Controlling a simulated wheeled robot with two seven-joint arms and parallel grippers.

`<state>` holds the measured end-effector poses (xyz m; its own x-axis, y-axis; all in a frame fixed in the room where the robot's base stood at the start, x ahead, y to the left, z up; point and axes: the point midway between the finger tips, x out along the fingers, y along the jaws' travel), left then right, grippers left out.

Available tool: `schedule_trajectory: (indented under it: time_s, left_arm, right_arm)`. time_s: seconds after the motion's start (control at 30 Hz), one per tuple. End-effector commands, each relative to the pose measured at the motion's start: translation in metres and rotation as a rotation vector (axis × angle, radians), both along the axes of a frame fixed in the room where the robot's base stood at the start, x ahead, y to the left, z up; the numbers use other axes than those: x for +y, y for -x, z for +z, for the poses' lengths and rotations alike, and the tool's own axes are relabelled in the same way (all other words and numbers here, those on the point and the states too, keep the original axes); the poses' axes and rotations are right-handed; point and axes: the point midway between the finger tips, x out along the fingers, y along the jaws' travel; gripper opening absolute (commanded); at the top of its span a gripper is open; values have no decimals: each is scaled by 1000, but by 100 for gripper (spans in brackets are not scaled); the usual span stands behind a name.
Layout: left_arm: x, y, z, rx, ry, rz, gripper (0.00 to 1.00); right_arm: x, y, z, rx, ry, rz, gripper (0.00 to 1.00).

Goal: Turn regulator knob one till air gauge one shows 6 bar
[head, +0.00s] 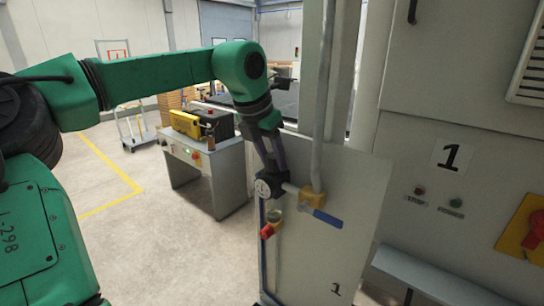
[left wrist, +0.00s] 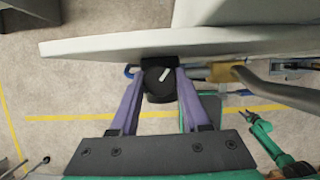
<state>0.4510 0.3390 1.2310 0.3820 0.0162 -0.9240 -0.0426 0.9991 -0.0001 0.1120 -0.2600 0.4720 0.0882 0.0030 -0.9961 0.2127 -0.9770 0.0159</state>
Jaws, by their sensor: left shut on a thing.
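Regulator knob one (left wrist: 158,88) is black with a white mark on top, beside the edge of the grey panel in the left wrist view. My left gripper (left wrist: 160,76) reaches down from above and is shut on it, one purple finger on each side. In the head view my left gripper (head: 270,174) hides most of the knob. Air gauge one (head: 263,188) is a small round dial with a pale face just below the fingers. Its needle is too small to read.
A grey pipe (head: 322,110) and a blue-handled valve (head: 327,217) stand close right of the gripper. A red handle (head: 267,231) sits below the gauge on the panel (head: 335,240).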

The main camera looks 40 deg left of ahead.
Motion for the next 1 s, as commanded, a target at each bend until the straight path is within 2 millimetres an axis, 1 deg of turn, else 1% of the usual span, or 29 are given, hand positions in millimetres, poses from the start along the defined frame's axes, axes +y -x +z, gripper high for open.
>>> schedule_trajectory:
  time_s: [0.17, 0.7, 1.0]
  left_arm:
    - [0, 0, 3, -2, 3, -79, 0]
    - [2, -1, 4, -2, 2, -435, 0]
    - [2, -1, 2, -4, -1, -520, 0]
  right_arm:
    - [0, -1, 9, -2, 0, 0, 50]
    - [0, -2, 46, -4, -1, 0, 50]
    - [0, -3, 53, -4, -1, 1, 50]
